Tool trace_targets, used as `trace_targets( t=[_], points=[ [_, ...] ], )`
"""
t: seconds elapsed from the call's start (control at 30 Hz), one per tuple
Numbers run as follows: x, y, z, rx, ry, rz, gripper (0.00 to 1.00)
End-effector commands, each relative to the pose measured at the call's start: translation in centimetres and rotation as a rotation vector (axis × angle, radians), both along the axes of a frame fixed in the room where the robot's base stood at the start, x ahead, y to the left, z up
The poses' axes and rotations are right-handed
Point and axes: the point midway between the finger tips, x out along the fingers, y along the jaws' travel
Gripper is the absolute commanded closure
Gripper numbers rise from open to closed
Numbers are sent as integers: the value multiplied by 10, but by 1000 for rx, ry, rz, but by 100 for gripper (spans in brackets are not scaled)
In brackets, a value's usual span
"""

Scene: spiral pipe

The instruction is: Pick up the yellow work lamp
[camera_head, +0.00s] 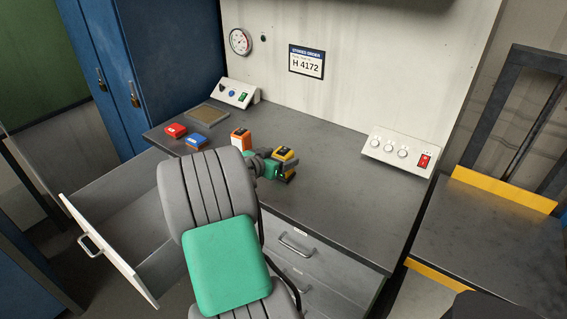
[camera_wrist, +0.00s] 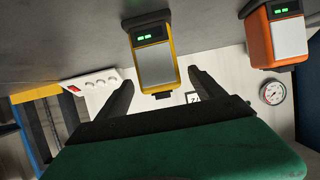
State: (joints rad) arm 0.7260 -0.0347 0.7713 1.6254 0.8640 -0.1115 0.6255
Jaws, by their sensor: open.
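The yellow work lamp (camera_head: 286,153) stands on the dark grey bench top, close to my gripper, which partly hides it in the head view. In the wrist view, which looks upside down, the yellow work lamp (camera_wrist: 155,62) has a pale front panel and green lights, and lies in line with the gap between my fingers. My gripper (camera_wrist: 160,76) is open and empty, with a finger on each side of the lamp in the picture. Whether the fingers reach around the lamp or stop short of it, I cannot tell.
A similar orange device (camera_head: 240,139) stands left of the lamp. A switch panel (camera_head: 397,150) stands at the back right. An open drawer (camera_head: 125,220) juts out at left. The bench's right part is clear.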

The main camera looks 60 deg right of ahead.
Motion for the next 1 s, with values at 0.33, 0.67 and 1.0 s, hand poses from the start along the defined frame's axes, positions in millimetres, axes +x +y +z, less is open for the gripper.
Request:
trace_targets(
  t=[0.33, 0.67, 1.0],
  points=[
    [-2, -23, -10, 2, 0, 2, 22],
    [-2, -22, -9, 2, 1, 3, 46],
    [-2, -22, -9, 2, 0, 2, 73]
  ],
)
